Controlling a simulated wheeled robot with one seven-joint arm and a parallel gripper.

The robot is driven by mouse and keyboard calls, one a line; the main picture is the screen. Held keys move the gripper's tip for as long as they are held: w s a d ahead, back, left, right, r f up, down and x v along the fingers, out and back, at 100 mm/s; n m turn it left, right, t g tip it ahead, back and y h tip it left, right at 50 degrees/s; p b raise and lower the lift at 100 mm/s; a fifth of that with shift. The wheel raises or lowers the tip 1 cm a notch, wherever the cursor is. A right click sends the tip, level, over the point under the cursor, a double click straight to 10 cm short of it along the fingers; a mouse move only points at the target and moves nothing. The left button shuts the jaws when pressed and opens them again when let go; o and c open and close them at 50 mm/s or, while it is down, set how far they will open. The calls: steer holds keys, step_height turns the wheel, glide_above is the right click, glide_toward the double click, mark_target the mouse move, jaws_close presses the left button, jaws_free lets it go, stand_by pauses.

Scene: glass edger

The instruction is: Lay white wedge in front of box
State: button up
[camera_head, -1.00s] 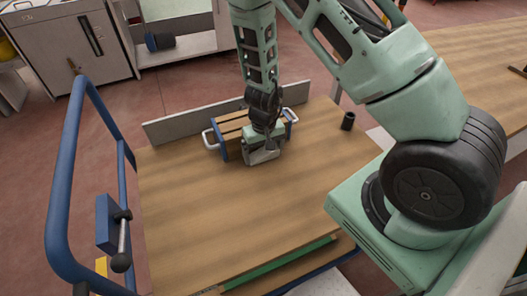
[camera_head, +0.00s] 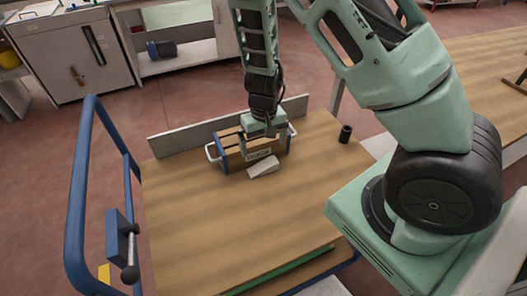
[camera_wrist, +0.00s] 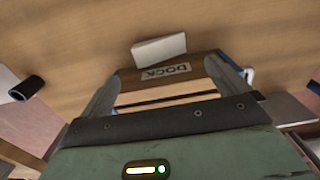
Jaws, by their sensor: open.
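The white wedge (camera_head: 263,167) lies on the wooden table top, close in front of the box (camera_head: 233,162) on the side with the DOCK label. The box is brown wood with blue ends and pale handles. In the wrist view the wedge (camera_wrist: 159,50) lies just beyond the labelled face of the box (camera_wrist: 150,82); whether they touch I cannot tell. My gripper (camera_head: 259,146) is open above the box, its fingers spread on either side of the box's middle in the wrist view (camera_wrist: 152,88). Nothing is held between them.
A grey board (camera_head: 180,139) rises along the back edge behind the box. A blue rail (camera_head: 80,190) runs on the left. The front of the table (camera_head: 220,220) is clear.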

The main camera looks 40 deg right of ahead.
steer(key=s+a+r+n+g+y, duration=0.1)
steer(key=s+a+r+n, duration=0.1)
steer(key=s+a+r, duration=0.4)
steer(key=s+a+r+n+y, duration=0.2)
steer(key=s+a+r+n, duration=0.1)
steer(key=a+r, duration=0.6)
steer(key=s+a+r+n+h, duration=0.1)
steer(key=s+r+n, duration=0.1)
steer(key=s, duration=0.4)
steer(key=s+a+r+n+t+h, duration=0.1)
steer(key=s+a+r+n, duration=0.1)
steer(key=s, duration=0.4)
step_height(320, 180, up, 3)
steer(key=shift+a+f+n, duration=0.1)
steer(key=shift+a+n, duration=0.1)
steer(key=shift+n, duration=0.3)
steer(key=shift+s, duration=0.2)
